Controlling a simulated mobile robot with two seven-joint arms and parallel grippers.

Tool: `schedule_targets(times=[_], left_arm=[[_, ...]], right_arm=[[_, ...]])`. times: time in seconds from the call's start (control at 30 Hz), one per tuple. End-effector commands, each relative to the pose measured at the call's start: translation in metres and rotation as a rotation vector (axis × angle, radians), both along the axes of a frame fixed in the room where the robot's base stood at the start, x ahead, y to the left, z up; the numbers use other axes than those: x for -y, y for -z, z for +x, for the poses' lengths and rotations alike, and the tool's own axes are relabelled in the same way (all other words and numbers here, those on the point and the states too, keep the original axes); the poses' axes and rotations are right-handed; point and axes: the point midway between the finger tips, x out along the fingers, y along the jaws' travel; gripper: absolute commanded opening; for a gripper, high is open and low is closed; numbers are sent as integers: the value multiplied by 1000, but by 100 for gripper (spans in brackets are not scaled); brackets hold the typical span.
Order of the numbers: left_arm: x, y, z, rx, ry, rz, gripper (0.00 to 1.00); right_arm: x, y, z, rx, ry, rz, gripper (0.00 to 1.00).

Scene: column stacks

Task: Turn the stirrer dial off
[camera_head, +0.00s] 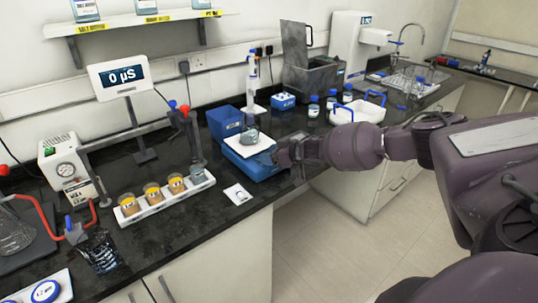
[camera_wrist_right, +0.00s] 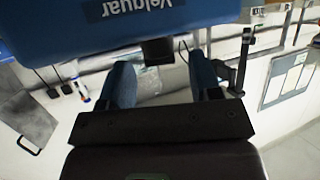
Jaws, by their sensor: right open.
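The stirrer is a blue box (camera_head: 243,166) with a pale top plate and a glass flask (camera_head: 250,135) standing on it, in the middle of the bench in the head view. My right gripper (camera_head: 274,155) is at its right front side and hides the dial there. In the right wrist view the blue stirrer body (camera_wrist_right: 200,14) with upside-down lettering fills the top. Its black dial (camera_wrist_right: 158,51) sticks out between the two fingers of my open right gripper (camera_wrist_right: 162,72). Finger contact with the dial cannot be told. My left gripper is not in view.
A white rack of amber-filled beakers (camera_head: 165,196) stands left of the stirrer, with a small white card (camera_head: 238,194) between. A blue bin (camera_head: 225,122) is behind it. A white tray with blue handles (camera_head: 357,113) stands to the right. The floor in front is clear.

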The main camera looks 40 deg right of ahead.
Motion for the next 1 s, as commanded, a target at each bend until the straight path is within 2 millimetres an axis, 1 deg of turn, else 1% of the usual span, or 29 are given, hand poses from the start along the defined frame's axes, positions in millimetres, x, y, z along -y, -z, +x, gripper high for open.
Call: schedule_targets(times=[0.13,0.4,0.43,0.73,0.77,1.0], left_arm=[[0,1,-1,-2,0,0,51],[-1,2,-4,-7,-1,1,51],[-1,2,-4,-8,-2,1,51],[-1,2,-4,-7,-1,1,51],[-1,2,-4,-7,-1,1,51],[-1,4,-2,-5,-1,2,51]], right_arm=[[-3,2,6,2,-1,-1,58],[-3,2,7,2,-1,-1,58],[-3,2,7,2,-1,-1,56],[-3,2,7,1,0,0,10],[-3,2,7,1,0,0,9],[-3,2,7,2,-20,-2,9]])
